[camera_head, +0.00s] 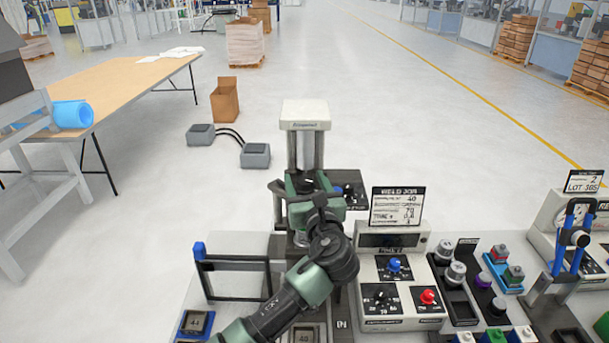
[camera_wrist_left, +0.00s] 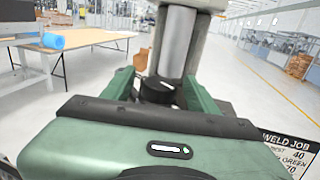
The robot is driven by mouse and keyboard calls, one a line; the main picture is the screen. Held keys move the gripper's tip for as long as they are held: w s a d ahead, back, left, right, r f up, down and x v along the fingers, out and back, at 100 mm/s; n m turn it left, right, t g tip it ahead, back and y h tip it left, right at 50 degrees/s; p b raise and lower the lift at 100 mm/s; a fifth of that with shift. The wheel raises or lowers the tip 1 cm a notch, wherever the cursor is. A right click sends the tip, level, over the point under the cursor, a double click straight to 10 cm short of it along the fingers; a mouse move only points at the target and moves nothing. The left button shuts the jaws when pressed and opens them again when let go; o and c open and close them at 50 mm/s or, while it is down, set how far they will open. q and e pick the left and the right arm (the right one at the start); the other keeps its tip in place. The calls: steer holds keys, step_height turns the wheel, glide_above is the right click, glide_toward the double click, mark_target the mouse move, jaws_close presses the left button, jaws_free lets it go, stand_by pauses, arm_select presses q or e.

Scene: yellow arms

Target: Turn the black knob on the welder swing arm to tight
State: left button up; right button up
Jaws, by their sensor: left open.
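The welder (camera_head: 305,113) stands upright at the back of the bench, with a white head on a grey column. In the left wrist view, a round black knob (camera_wrist_left: 157,90) with a white mark sits low in front of the grey column (camera_wrist_left: 174,42). My left gripper (camera_head: 306,184) is in front of the column in the head view. In the wrist view its two green fingers are open, one on each side of the knob. Whether they touch it cannot be told. In the head view the gripper hides the knob. My right gripper is not in view.
A weld job sign (camera_head: 397,205) stands behind a control box (camera_head: 393,240) with blue, black and red knobs. A black frame (camera_head: 233,263) stands left of my left arm. Trays of small parts and a blue-handled clamp (camera_head: 572,235) are at the right.

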arm_select(q)
steer(key=shift+w+a, duration=0.1)
steer(key=shift+w, duration=0.35)
